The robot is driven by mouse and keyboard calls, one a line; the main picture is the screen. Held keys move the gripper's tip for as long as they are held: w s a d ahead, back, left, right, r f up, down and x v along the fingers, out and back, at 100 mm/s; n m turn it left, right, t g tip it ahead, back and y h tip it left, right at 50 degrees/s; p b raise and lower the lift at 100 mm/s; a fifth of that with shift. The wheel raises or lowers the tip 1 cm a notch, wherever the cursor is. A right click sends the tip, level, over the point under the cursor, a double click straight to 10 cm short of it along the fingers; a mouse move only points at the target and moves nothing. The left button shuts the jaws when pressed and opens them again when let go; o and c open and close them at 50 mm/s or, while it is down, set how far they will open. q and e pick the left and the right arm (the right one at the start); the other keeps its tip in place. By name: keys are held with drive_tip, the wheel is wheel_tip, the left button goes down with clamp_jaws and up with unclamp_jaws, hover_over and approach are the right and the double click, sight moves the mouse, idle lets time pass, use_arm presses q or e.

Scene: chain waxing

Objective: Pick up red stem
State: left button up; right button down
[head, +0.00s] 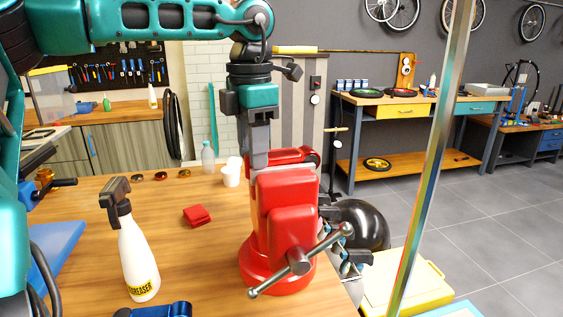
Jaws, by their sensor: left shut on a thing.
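The red stem (291,156) shows just behind the top of the red vise (289,205), with a rounded dark-rimmed end at its right. My left gripper (258,158) comes down from above with its fingers shut on the stem's left part. The vise jaws hide the lower part of the stem and the fingertips, so I cannot tell whether the stem touches the vise or the table. My right gripper is not in view.
A shiny pole (433,165) stands at the right.

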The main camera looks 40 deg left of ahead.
use_arm(q)
drive_tip(key=shift+c, duration=0.6)
drive_tip(key=shift+r, duration=0.1)
